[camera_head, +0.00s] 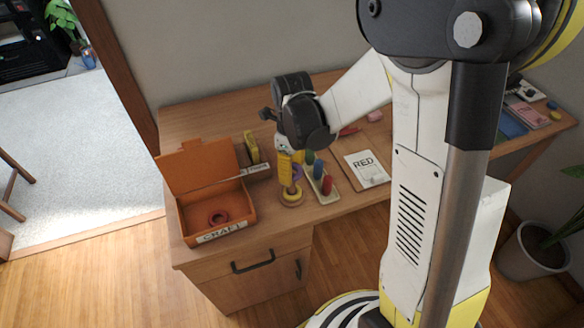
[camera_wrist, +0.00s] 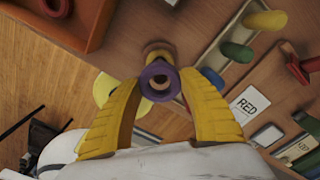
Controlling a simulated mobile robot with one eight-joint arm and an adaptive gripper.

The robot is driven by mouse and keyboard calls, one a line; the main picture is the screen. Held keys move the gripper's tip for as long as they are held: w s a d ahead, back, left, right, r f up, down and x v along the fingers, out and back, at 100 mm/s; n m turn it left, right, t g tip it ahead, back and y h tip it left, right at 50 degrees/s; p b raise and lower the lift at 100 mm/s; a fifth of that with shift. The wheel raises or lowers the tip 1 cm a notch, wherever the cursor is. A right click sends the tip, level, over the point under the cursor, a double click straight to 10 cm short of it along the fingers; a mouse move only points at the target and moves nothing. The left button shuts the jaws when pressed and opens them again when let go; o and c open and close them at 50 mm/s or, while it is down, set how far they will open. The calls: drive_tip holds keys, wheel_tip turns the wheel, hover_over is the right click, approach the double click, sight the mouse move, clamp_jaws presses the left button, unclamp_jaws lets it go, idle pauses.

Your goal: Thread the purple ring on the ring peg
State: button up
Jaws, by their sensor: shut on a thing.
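The purple ring (camera_head: 297,172) is held between the yellow fingers of my gripper (camera_head: 290,160), just above the ring peg (camera_head: 291,190). In the wrist view the purple ring (camera_wrist: 148,84) sits between the two fingertips (camera_wrist: 160,85), with its hole facing the camera. A blurred wooden round part (camera_wrist: 158,50) shows just beyond it. I cannot tell whether the ring is around the peg's top or only over it. A yellow ring (camera_head: 291,201) lies low on the peg.
The open orange craft box (camera_head: 190,236) stands left of the peg, with a red ring (camera_head: 219,217) inside. A tray (camera_head: 330,197) with several coloured pegs stands close on the right. A white card marked RED (camera_head: 366,167) lies further right. A yellow item (camera_head: 252,148) stands behind.

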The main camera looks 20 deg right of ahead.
sight(292, 186)
drive_tip(key=shift+f+b, duration=2.95)
drive_tip(key=shift+f, duration=0.9)
drive_tip(key=o, duration=0.9)
drive_tip(key=shift+r, duration=0.15)
wheel_tip(292, 186, up, 12)
drive_tip(key=shift+f, duration=0.1)
drive_tip(key=s+r+n+t, duration=0.3)
drive_tip(key=s+n, duration=0.3)
drive_tip(key=n, duration=0.7)
drive_tip(key=s+r+n+t, duration=0.3)
drive_tip(key=s+n, duration=0.3)
drive_tip(key=n, duration=0.8)
drive_tip(key=shift+s+t, duration=0.35)
drive_tip(key=shift+t, duration=0.25)
